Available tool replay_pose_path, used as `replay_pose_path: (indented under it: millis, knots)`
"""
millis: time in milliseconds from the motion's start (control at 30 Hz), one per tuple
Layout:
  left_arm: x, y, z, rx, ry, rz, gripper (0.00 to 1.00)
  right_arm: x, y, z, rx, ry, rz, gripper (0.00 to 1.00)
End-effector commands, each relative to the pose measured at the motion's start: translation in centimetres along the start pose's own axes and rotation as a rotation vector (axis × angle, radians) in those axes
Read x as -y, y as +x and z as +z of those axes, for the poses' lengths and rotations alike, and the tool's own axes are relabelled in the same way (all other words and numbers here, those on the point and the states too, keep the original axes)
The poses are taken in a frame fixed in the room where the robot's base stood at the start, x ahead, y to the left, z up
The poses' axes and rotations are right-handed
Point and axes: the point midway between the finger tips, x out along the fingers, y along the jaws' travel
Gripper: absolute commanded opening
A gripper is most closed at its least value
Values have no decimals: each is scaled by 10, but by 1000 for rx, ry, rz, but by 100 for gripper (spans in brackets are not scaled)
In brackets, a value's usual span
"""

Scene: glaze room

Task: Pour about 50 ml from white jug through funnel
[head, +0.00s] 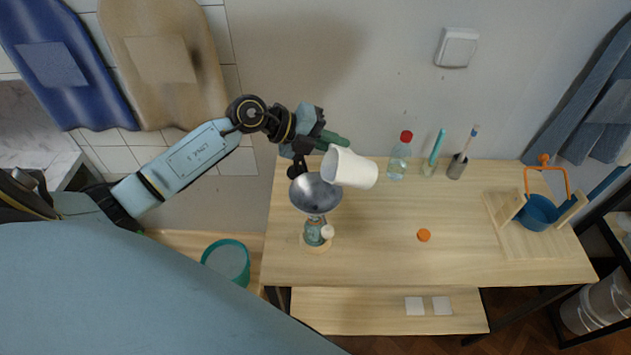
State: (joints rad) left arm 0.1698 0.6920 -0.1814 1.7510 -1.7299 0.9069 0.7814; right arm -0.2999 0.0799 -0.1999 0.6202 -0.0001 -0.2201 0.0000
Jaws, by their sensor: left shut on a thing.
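The white jug (352,169) is in the air above the wooden table, tilted well over on its side with its mouth toward the lower left. My left gripper (323,148) is shut on it at its upper left; the exact grip is partly hidden. The grey metal funnel (317,194) is just below and left of the jug's mouth. It sits upright over a small teal bottle (313,232) on a round wooden base (318,248). No stream of liquid can be made out, and the jug's contents are hidden. My right gripper is not in view.
Behind stand a clear bottle with a red cap (399,160), a glass with a teal tool (432,164) and a grey brush cup (457,166). An orange ball-like thing (424,235) lies mid-table. The front right table is clear.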

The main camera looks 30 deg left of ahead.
Motion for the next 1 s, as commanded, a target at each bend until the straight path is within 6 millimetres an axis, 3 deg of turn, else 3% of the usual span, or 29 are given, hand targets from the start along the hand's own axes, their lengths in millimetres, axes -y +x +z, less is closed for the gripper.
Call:
replay_pose_path:
  millis: [100, 633, 1000]
  knots:
    - [8, -4, 1, 2, 2, 50, 0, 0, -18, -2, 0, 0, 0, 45]
    - [28, -8, 1, 11, 8, 422, 0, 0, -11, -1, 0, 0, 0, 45]
    - [29, 18, 0, 11, 10, 668, 0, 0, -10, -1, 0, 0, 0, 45]
